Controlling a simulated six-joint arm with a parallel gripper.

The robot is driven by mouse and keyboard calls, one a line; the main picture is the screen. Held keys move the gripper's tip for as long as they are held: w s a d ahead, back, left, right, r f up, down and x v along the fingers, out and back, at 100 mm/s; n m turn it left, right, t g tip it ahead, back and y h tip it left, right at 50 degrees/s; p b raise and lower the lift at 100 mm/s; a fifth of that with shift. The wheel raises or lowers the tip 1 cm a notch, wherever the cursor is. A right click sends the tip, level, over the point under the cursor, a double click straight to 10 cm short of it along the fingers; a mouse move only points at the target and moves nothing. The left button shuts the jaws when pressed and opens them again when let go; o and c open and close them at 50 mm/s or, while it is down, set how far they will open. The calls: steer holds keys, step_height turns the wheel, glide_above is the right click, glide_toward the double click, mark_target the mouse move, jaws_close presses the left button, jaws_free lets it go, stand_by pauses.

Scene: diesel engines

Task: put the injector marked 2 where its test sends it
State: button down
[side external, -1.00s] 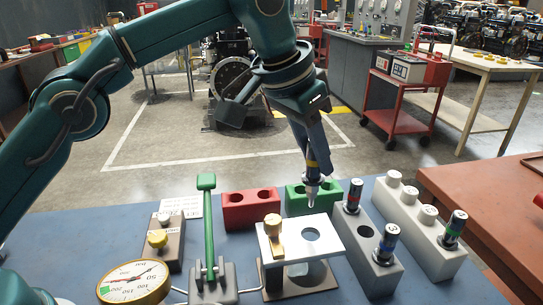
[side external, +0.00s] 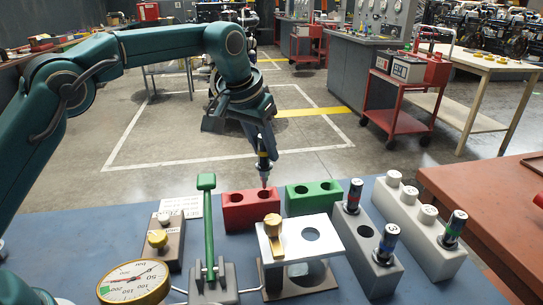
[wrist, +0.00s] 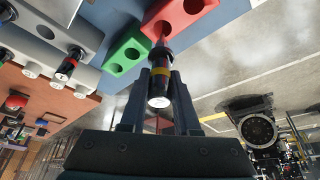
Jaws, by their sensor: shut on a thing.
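My gripper (wrist: 158,112) is shut on an injector (wrist: 160,72) with a yellow band and a pale top; no number is readable on it. In the side view the injector (side external: 264,165) hangs tip down over the right hole of the red block (side external: 238,215). The tip is at that hole; I cannot tell whether it has entered. The red block also shows in the wrist view (wrist: 178,22). The green block (side external: 315,203), with two open holes, stands to its right. The test stand (side external: 285,232) has an empty round hole in its plate.
A pale rack (side external: 410,225) holds a green-banded injector (side external: 453,228) and white caps. A green lever (side external: 208,225), a dial gauge (side external: 134,281) and a yellow-knobbed block (side external: 160,250) stand left.

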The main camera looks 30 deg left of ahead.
mark_target(261, 167)
steer(key=shift+f, duration=3.25)
steer(key=shift+f, duration=0.1)
steer(key=shift+c, duration=1.2)
jaws_free()
steer(key=shift+r, duration=3.95)
